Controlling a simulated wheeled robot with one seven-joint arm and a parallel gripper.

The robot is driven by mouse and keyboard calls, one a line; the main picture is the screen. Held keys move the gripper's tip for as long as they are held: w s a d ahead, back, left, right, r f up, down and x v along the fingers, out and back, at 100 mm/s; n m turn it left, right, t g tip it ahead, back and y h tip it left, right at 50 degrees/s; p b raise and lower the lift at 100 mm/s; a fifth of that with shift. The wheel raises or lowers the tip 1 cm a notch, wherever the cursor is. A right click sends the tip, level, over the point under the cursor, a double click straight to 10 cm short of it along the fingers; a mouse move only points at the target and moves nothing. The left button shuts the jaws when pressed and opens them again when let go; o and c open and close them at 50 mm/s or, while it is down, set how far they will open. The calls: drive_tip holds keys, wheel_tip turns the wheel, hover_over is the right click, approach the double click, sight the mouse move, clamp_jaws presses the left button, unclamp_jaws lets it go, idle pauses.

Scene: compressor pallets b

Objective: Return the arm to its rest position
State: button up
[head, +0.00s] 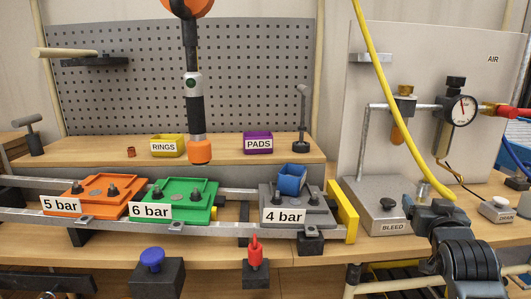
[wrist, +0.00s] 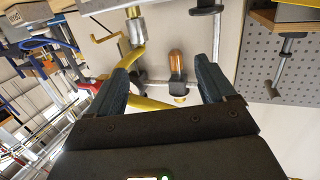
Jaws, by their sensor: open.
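My gripper (wrist: 163,68) shows in the wrist view with its two dark fingers spread apart and nothing held between them. Beyond the fingers, the wrist view shows an orange-handled part (wrist: 176,62), a grey pipe and a yellow hose (wrist: 150,104). The hose appears to pass behind or beside the left finger; I cannot tell whether they touch. In the head view, dark links of my arm stand at the lower right, in front of the bleed and drain side of the bench. The fingertips are hard to make out there.
The yellow hose (head: 385,90) hangs close to my arm. A panel (head: 380,60) carries a gauge (head: 462,110) and a red valve handle (head: 500,110). Orange (head: 85,203), green (head: 190,190) and grey (head: 318,212) pallets sit on rails. A black-and-orange tool (head: 194,110) hangs mid-left.

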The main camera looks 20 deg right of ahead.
drive_tip(key=s+a+f+n+t+y, duration=0.1)
drive_tip(key=s+a+f+n+y, duration=0.15)
drive_tip(key=s+a+f, duration=0.6)
drive_tip(key=s+a+f+n+y, duration=0.1)
drive_tip(key=s+a+f+y, duration=0.3)
drive_tip(key=s+a, duration=0.8)
drive_tip(key=s+a+r+n+y, duration=0.1)
drive_tip(key=s+a, duration=0.4)
drive_tip(key=s, duration=0.5)
drive_tip(key=s+a+r+n+y, duration=0.2)
drive_tip(key=s+a, duration=0.3)
drive_tip(key=s, duration=0.5)
drive_tip(key=shift+s+a+r, duration=0.35)
drive_tip(key=shift+s+r, duration=0.05)
drive_tip(key=shift+r, duration=0.4)
